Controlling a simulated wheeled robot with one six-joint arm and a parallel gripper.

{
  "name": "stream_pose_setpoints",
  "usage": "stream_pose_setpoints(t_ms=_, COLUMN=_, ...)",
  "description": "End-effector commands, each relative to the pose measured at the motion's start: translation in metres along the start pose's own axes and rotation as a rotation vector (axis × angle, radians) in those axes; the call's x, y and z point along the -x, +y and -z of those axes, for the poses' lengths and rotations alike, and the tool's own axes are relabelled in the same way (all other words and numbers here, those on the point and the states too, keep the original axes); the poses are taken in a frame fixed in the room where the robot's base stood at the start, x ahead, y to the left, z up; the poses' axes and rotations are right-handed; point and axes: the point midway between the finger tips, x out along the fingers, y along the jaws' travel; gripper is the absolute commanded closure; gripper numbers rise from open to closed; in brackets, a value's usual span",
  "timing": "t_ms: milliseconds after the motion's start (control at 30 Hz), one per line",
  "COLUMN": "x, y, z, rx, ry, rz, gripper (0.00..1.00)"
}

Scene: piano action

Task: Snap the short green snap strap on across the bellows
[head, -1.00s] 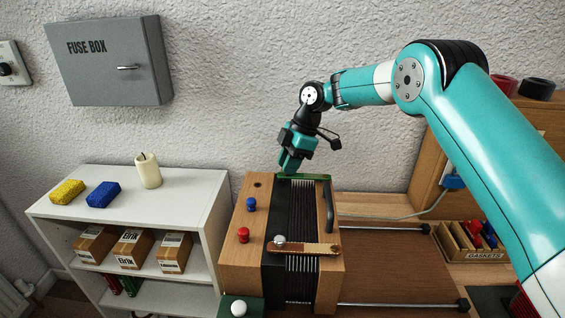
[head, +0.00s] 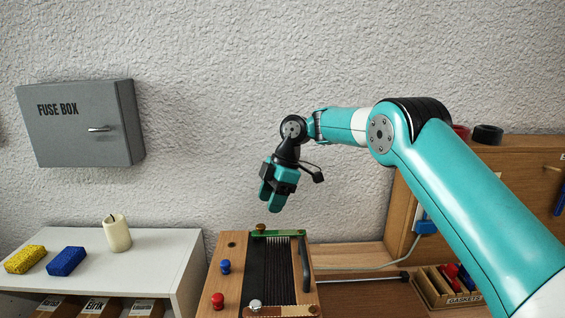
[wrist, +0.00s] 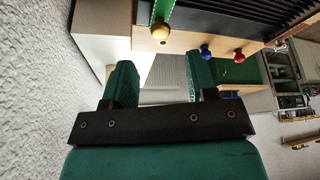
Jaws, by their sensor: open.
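The short green snap strap (head: 282,234) lies across the far end of the black pleated bellows (head: 279,272) on the wooden box. A brass knob (head: 261,227) shows at the strap's left end; I cannot tell how firmly the strap is fastened. My gripper (head: 270,207) is open and empty, above the box's far end and apart from the strap. In the wrist view, my spread fingers (wrist: 161,78) have nothing between them. The strap (wrist: 161,11) and the brass knob (wrist: 160,33) show beyond them there.
A brown strap (head: 285,311) crosses the near end of the bellows. A black handle (head: 304,264) runs along the right side. Blue (head: 225,267) and red (head: 218,300) knobs stand on the left. A white shelf (head: 165,247) with a candle (head: 117,233) is further left.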

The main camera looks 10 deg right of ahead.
Motion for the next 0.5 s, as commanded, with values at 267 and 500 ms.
stream_pose_setpoints(t_ms=267, x=0.072, y=0.001, z=0.003, rx=-0.002, ry=0.0, rz=0.0, gripper=0.48)
stream_pose_setpoints(t_ms=500, x=0.102, y=0.002, z=0.002, rx=-0.001, ry=0.001, rz=0.001, gripper=0.48)
